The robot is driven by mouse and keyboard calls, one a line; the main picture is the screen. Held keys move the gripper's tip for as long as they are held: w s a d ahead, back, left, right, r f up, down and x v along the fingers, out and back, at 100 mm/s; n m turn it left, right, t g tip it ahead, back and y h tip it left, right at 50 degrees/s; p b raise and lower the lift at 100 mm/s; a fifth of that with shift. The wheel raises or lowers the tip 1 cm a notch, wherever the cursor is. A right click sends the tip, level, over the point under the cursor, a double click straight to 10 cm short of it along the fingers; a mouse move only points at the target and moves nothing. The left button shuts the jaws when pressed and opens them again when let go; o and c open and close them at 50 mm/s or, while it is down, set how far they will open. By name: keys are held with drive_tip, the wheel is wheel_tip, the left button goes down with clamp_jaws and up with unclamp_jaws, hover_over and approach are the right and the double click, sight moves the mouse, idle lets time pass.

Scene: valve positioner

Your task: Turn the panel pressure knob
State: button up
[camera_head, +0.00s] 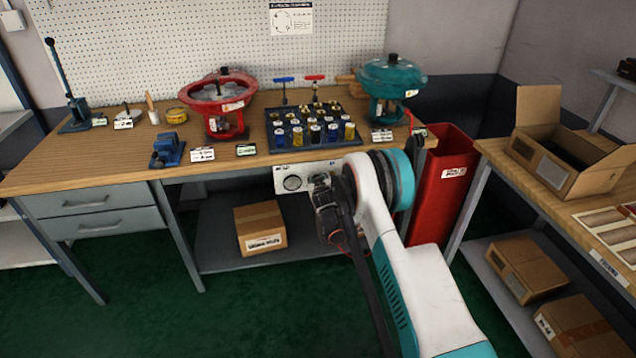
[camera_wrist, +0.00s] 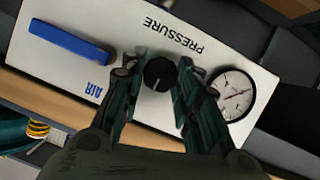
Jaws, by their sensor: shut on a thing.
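The white panel (camera_wrist: 60,75) carries the word PRESSURE, a black round knob (camera_wrist: 160,73) with a pale pointer mark, a round gauge (camera_wrist: 233,95) and a blue bar-shaped handle (camera_wrist: 68,41) beside the word AIR. My gripper (camera_wrist: 161,78) is shut on the knob, one finger on each side of it. In the head view the panel (camera_head: 284,172) hangs under the bench's front edge with the gauge (camera_head: 292,183) showing. My gripper (camera_head: 322,183) is at its right part, and my wrist hides the knob there.
The wooden bench (camera_head: 120,165) above the panel holds a red valve actuator (camera_head: 222,95), a teal one (camera_head: 391,80) and a dark tray (camera_head: 275,148) of small parts. A red bin (camera_head: 440,190) stands right of my arm. A cardboard box (camera_head: 261,226) sits on the shelf below.

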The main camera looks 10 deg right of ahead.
drive_tip(key=n+h, duration=0.1)
drive_tip(key=n, duration=0.1)
drive_tip(key=n+t+h, duration=0.1)
drive_tip(key=n+h, duration=0.1)
drive_tip(key=n, duration=0.1)
drive_tip(key=n+h, duration=0.1)
drive_tip(key=n, duration=0.1)
drive_tip(key=shift+a+f+n+t+h, duration=0.3)
idle(0.5)
idle(0.3)
drive_tip(key=o, duration=1.1)
drive_tip(key=shift+c, duration=0.2)
drive_tip(key=shift+s, duration=0.1)
drive_tip(key=v, duration=1.1)
drive_tip(key=shift+s+a, duration=0.15)
drive_tip(key=shift+s, duration=0.2)
